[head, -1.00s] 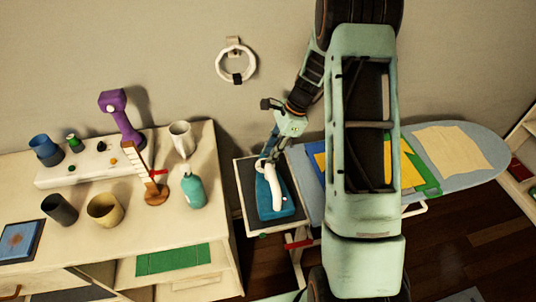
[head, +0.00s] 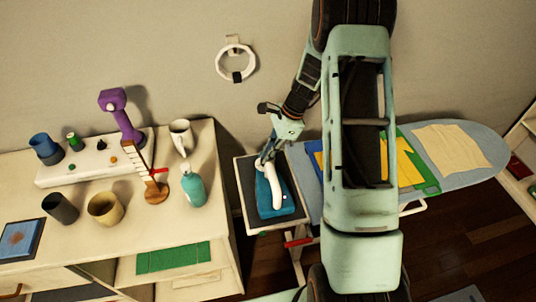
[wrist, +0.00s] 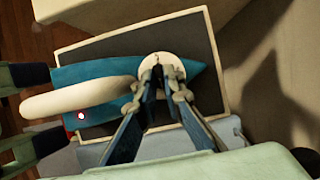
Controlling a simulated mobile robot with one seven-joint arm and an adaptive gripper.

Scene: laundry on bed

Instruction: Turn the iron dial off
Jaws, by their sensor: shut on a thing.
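The iron (head: 274,192) has a teal body and a white handle, and rests on a dark tray with a pale rim (head: 243,180) at the left end of the ironing board. In the wrist view the iron (wrist: 190,78) lies across the tray, with its cream round dial (wrist: 161,66) near the pointed end. My gripper (wrist: 160,88) is over the dial with its fingertips shut on it. In the head view my gripper (head: 266,160) reaches the far end of the iron from above. The dial's marks cannot be read, and the fingers hide part of it.
The ironing board (head: 455,170) extends right, holding folded cloths (head: 397,165). A white dresser (head: 110,235) stands left with a teal bottle (head: 193,188), a white mug (head: 181,137) and several other items. A white ring (head: 236,62) hangs on the wall.

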